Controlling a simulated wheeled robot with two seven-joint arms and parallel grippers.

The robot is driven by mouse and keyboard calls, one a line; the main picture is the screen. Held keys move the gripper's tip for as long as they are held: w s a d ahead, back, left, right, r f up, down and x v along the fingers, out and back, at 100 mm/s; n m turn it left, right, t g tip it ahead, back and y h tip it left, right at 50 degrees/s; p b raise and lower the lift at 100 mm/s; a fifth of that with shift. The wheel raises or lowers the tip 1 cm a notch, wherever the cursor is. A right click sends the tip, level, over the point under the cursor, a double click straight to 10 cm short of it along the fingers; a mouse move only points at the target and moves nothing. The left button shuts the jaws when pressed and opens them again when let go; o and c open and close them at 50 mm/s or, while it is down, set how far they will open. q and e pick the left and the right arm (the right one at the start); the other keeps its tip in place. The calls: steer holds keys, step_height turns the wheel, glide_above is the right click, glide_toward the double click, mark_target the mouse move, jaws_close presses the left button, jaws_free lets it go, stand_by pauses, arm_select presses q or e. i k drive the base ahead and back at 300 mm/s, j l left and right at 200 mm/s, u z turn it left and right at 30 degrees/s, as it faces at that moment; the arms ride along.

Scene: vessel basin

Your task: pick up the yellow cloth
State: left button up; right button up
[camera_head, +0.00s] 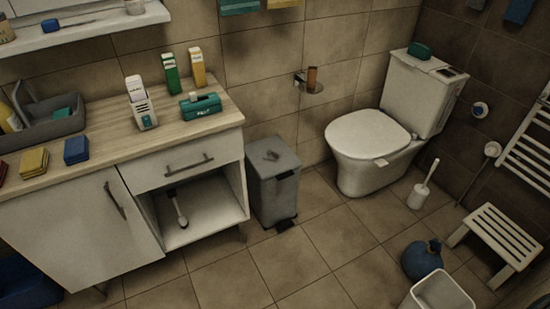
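A small folded yellow cloth (35,160) lies on the wooden countertop (125,136) at the left, in front of the grey basin. A blue folded cloth (76,150) lies just to its right, apart from it. A reddish piece (3,172) shows at the left picture edge beside it. Neither of my grippers is in view, so their state does not show. Nothing covers the yellow cloth.
A grey basin (45,132) stands behind the cloths. A white holder (147,118), a green box (201,104) and upright cartons stand farther right. The cabinet below has an open compartment (205,205). A grey bin (274,190) stands beside it. The central tiled floor is clear.

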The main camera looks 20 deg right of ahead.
mark_target(33, 164)
steer(key=i+j+z, duration=0.1)
steer(key=j+z, duration=0.25)
steer(key=j, duration=0.8)
steer(key=j+z, duration=0.3)
steer(key=j, duration=0.8)
steer(key=k, duration=0.05)
